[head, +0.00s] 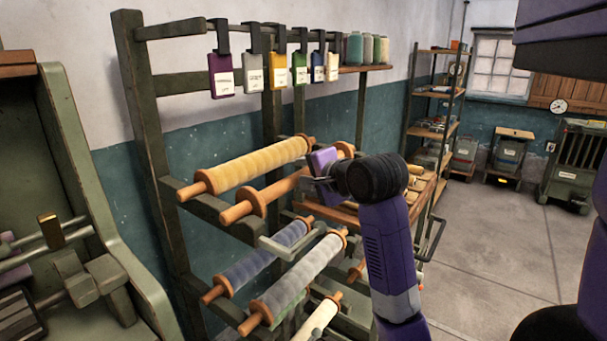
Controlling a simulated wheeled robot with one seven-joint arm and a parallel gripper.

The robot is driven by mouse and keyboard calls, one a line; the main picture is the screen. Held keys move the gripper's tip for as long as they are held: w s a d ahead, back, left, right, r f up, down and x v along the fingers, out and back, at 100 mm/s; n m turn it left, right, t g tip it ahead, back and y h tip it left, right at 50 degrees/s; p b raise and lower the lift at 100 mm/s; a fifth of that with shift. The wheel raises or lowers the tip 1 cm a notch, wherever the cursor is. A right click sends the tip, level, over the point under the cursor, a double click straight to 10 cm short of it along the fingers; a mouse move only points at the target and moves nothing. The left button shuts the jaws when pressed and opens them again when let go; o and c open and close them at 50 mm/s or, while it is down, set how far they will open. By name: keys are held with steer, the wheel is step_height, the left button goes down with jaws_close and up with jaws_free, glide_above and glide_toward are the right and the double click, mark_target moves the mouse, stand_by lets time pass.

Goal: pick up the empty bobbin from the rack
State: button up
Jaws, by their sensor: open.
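The empty bobbin (284,187) is a bare wooden spindle with orange-brown end discs. It lies slantwise on the upper level of the dark green rack (143,90), just in front of a yellow-wound bobbin (258,163). My gripper (316,172) is open, at the right part of the empty bobbin. It covers part of the spindle, and the far disc shows behind it. I cannot tell whether the fingers are around the bobbin or only in front of it.
Blue (262,256) and grey (300,277) wound bobbins lie on the level below, with a cream one (319,320) lower still. Coloured tags (278,70) hang from the upper rail. A green machine (85,190) stands at left. The floor (490,260) at right is clear.

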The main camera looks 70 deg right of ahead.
steer(key=shift+x, duration=1.95)
steer(key=shift+a, duration=0.1)
jaws_close()
